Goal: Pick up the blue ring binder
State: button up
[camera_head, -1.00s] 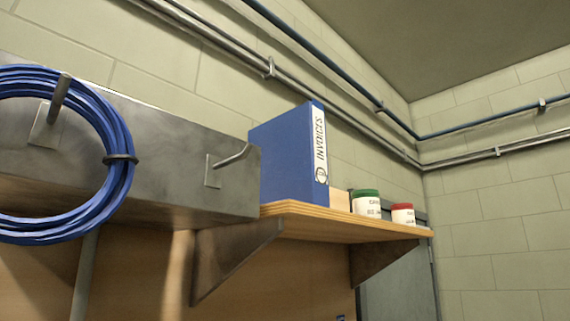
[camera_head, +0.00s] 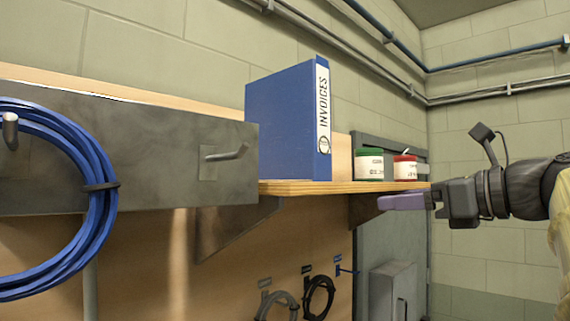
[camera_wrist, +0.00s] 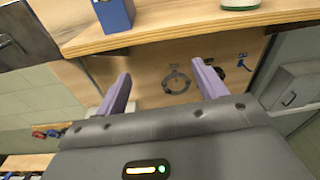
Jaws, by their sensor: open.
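The blue ring binder (camera_head: 282,125) stands upright on a wooden shelf (camera_head: 345,187), its white "INVOICES" spine facing right. In the wrist view the lower part of the binder (camera_wrist: 113,14) shows at the top, on the shelf (camera_wrist: 180,28). My gripper (camera_head: 383,202) is at the right in the head view, its purple fingers by the shelf's right end. In the wrist view my gripper (camera_wrist: 163,86) is open and empty, with its two fingers pointing toward the shelf's front edge. The binder is apart from the fingers.
A blue cable coil (camera_head: 95,200) hangs farther left. Dark coils (camera_head: 318,298) hang below the shelf.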

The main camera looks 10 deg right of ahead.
jog(key=y, duration=0.2)
send_near(324, 151)
jog(key=v, duration=0.5)
jog(key=shift+s+p, duration=0.1)
jog(key=shift+p, duration=0.25)
jog(key=p+x, duration=0.1)
jog(key=x, duration=1)
jog(key=shift+w+a+r+p, duration=0.1)
jog(key=shift+w+a+p, duration=0.15)
jog(key=shift+w+p, duration=0.1)
jog(key=shift+w+a, duration=0.2)
jog(key=shift+w, duration=0.1)
jog(key=shift+s, duration=0.1)
jog(key=shift+d, duration=0.1)
